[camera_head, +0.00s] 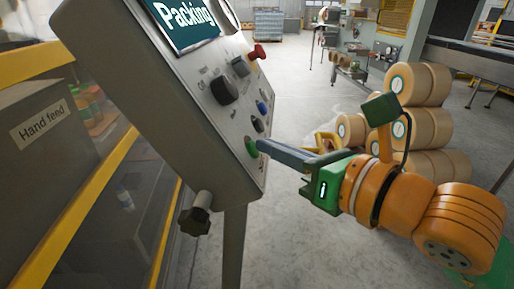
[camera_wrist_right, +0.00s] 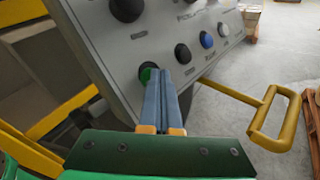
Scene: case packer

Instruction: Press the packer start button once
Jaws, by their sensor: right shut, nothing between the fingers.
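The control panel (camera_head: 165,95) stands tilted at the left of the head view, with a "Packing" screen at its top. The green start button (camera_head: 251,147) is low on its face, near the lower right edge. My right gripper (camera_head: 262,146) is shut and empty, and its fingertips are right at the green button. In the right wrist view the green button (camera_wrist_right: 146,75) shows partly behind the tips of the shut fingers (camera_wrist_right: 163,72). I cannot tell whether the button is pushed in. My left gripper is not in view.
Close by on the panel are a black knob (camera_head: 224,91), a blue button (camera_head: 262,107), a black button (camera_head: 257,124) and a red button (camera_head: 257,52). A yellow handle (camera_wrist_right: 270,120) juts out to the right. Large tan rolls (camera_head: 422,84) are stacked behind my right arm.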

